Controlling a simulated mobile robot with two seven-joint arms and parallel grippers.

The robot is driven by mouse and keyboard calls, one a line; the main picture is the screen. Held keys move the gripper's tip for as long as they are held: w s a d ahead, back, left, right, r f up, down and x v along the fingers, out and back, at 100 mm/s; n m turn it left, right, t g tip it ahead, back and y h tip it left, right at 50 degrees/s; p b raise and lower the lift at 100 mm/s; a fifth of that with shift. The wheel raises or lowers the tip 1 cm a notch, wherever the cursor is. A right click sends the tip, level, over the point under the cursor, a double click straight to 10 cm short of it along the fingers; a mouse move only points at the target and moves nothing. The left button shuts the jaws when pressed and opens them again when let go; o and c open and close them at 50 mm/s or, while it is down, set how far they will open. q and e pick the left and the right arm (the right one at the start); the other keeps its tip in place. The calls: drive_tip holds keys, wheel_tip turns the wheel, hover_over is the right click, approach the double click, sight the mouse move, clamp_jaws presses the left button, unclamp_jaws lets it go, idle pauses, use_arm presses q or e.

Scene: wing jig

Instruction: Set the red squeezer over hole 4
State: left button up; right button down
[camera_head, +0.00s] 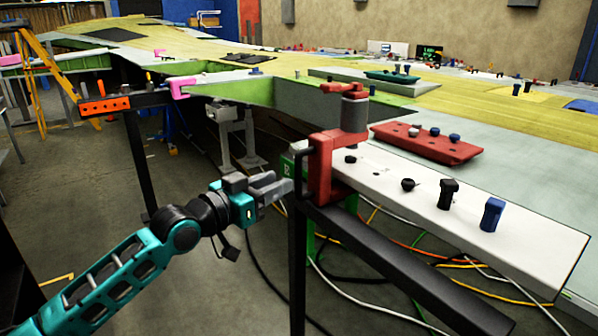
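The red squeezer (322,165) is a C-shaped clamp with a grey cylinder and red top. It stands upright at the left end of the white strip (540,245), its body at the strip's near edge. A black handle (301,178) sticks out on its left side. My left gripper (288,187) points right, with its grey fingertips at or just short of this handle. I cannot tell whether the fingers are closed on it. Dark spots (350,160) show on the strip right of the squeezer; no hole numbers are readable. My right gripper is not in view.
A black knob (407,184), a black peg (447,194) and a blue peg (492,214) stand along the strip. A red plate (425,146) with small fasteners lies behind it. A dark rail (400,270) runs below the front edge. Cables lie on the floor.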

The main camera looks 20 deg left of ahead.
sight(296, 174)
use_arm(q)
drive_tip(key=x, duration=0.7)
drive_tip(key=shift+w+d, duration=0.1)
drive_tip(key=shift+w, duration=0.15)
clamp_jaws()
idle(0.3)
